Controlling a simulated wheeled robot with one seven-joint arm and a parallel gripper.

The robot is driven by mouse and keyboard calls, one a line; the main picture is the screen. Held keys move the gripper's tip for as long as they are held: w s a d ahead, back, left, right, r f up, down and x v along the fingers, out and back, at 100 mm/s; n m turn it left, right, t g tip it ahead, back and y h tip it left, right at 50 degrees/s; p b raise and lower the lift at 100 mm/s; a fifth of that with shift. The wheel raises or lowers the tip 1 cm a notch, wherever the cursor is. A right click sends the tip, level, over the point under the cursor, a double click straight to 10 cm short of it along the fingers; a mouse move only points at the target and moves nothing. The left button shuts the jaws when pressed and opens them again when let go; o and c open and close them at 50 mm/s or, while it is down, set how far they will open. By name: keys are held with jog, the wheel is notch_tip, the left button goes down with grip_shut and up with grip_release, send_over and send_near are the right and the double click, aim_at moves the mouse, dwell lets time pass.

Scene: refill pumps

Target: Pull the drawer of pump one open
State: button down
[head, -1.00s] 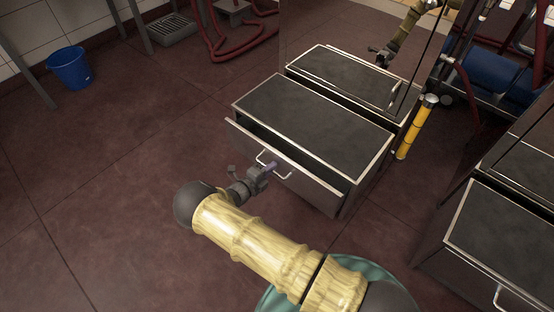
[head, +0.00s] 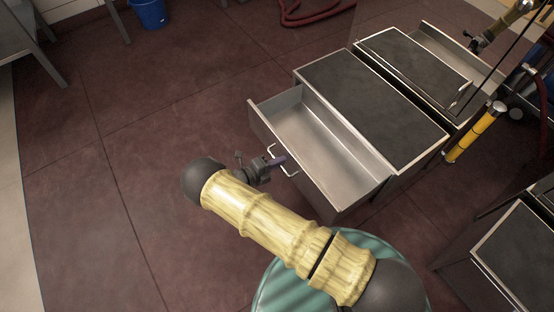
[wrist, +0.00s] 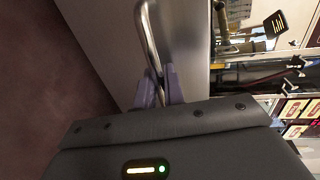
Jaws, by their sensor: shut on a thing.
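The drawer (head: 322,150) of the low steel cabinet (head: 370,95) stands well open in the head view, and its pale interior is empty. Its front panel faces the lower left and bears a bent metal handle (head: 284,166). My gripper (head: 277,161) is at the handle, shut on its bar. In the wrist view the purple-grey fingertips (wrist: 159,88) close around the handle (wrist: 150,45), with the grey drawer front (wrist: 187,45) just beyond. I see no label on the cabinet that tells its number.
A yellow post (head: 470,137) stands right of the cabinet. Another steel cabinet (head: 515,255) is at the lower right. A blue bucket (head: 150,12) and a red hose (head: 318,14) lie far back. The dark red floor (head: 160,120) left of the drawer is clear.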

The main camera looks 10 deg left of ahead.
jog(key=shift+s+a, duration=0.1)
jog(key=c, duration=1.9)
grip_release()
jog(key=p+v, duration=0.4)
jog(key=v, duration=1.3)
jog(key=shift+s+a, duration=0.1)
jog(key=shift+s, duration=0.05)
